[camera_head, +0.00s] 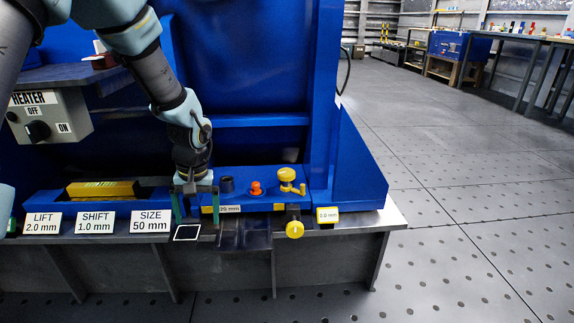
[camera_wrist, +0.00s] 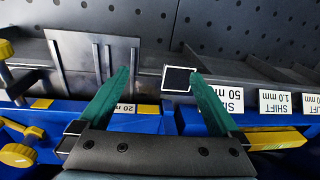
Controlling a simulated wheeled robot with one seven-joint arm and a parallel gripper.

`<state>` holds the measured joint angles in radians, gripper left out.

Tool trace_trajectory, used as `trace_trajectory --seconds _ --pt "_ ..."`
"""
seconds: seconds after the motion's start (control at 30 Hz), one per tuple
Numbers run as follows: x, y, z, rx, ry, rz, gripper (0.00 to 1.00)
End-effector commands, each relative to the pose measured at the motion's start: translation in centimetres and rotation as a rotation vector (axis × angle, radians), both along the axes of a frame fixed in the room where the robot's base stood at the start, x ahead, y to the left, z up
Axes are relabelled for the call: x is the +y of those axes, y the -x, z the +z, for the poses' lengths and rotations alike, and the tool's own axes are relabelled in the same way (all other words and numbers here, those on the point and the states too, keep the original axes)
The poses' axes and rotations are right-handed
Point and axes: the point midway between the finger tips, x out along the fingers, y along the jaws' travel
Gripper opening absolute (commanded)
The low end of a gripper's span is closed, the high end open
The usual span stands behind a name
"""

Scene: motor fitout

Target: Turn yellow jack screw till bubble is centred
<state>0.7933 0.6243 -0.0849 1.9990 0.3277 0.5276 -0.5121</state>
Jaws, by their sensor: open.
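Two yellow turning parts show in the head view: a crank-like yellow knob (camera_head: 288,175) on top of the blue rail, and a round yellow knob (camera_head: 295,229) on the front below it. I cannot tell which is the jack screw. In the wrist view, yellow knobs show at the left edge, one upper (camera_wrist: 5,50) and one lower (camera_wrist: 18,155). My gripper (camera_head: 196,207) points down at the bench's front edge, left of both knobs. Its green fingers (camera_wrist: 158,76) are spread and empty. No bubble can be made out in either view.
A black square with a white border (camera_head: 187,233) lies near my fingertips. Labels such as SIZE 50 mm (camera_head: 150,221) line the bench edge. An orange knob (camera_head: 256,188) and a black knob (camera_head: 227,185) stand between my gripper and the yellow knobs. A yellow bar (camera_head: 103,189) lies left.

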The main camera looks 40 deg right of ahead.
Motion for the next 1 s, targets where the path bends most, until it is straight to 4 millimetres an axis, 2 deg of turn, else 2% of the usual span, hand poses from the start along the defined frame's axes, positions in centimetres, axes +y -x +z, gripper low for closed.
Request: trace_trajectory --seconds 0.03,0.1,0.2,0.3,0.43,0.53,1.0 --pt "-4.8 0.0 2.5 -0.036 0.059 -0.072 0.99" --pt "-10.4 0.3 5.0 -0.078 0.132 -0.154 0.99" --pt "-17.0 1.5 8.2 -0.124 0.224 -0.247 0.99" --pt "-21.1 2.6 10.5 -0.153 0.284 -0.305 0.99" --pt "-23.5 3.3 11.6 -0.169 0.322 -0.338 0.99" --pt "-24.1 3.3 10.9 -0.171 0.327 -0.343 0.99" --pt "-26.5 1.5 3.4 -0.171 0.327 -0.342 0.99"
